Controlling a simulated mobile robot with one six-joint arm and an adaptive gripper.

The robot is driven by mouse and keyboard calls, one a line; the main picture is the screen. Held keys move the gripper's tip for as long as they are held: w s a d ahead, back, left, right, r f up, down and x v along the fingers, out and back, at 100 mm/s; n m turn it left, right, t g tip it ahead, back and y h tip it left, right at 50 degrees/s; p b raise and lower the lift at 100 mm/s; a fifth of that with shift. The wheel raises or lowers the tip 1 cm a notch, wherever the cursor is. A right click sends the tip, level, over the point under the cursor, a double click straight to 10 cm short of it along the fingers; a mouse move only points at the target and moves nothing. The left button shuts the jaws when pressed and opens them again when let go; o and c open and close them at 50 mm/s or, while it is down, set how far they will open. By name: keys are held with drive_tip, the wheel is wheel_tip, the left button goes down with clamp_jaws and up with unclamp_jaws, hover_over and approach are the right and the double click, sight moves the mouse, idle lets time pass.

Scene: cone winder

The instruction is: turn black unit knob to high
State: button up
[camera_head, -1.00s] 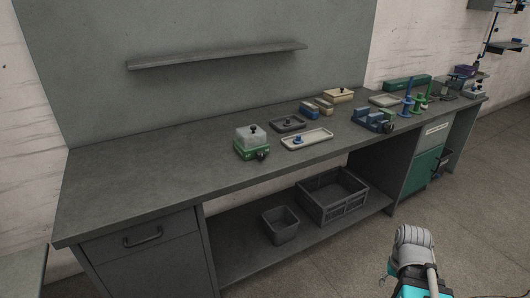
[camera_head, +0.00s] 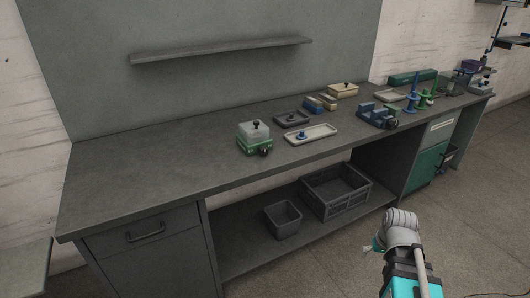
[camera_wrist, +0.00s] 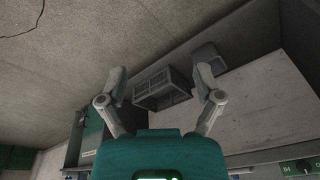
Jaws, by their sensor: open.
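A green unit (camera_head: 253,147) with a clear cover stands on the grey workbench (camera_head: 150,180), with a black knob (camera_head: 265,152) low on its front. A black knob (camera_wrist: 304,165) on a green front also shows at the bottom right of the upside-down wrist view, beside small white lettering. A blue unit (camera_head: 372,115) further right has a dark knob (camera_head: 394,123) on its front. The knob settings are too small to read. My gripper (camera_wrist: 161,72) is open and empty, its two fingers wide apart, clear of the bench. In the head view my arm mostly hides it.
A light tray (camera_head: 311,134) and a dark tray (camera_head: 291,118) lie beside the green unit. Blue and green posts stand further right. A grey bin (camera_head: 283,219) and a dark crate (camera_head: 336,191) sit on the lower shelf. The left bench top is clear.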

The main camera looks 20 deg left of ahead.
drive_tip(key=w+a+r+n+t+y+p, duration=0.2)
drive_tip(key=w+a+r+n+t, duration=0.15)
drive_tip(key=w+a, duration=0.65)
drive_tip(key=n+t+y+p, duration=0.2)
drive_tip(key=n+t+y, duration=0.3)
drive_tip(key=n+y, duration=0.1)
approach(265, 152)
drive_tip(key=v, duration=0.3)
drive_tip(key=shift+s+d+r, duration=0.2)
drive_tip(key=shift+r, duration=0.05)
drive_tip(key=b+x, duration=0.5)
drive_tip(key=x, duration=0.8)
drive_tip(key=shift+w+a+f, duration=0.15)
drive_tip(key=shift+a+f, duration=0.1)
drive_tip(key=shift+a, duration=0.05)
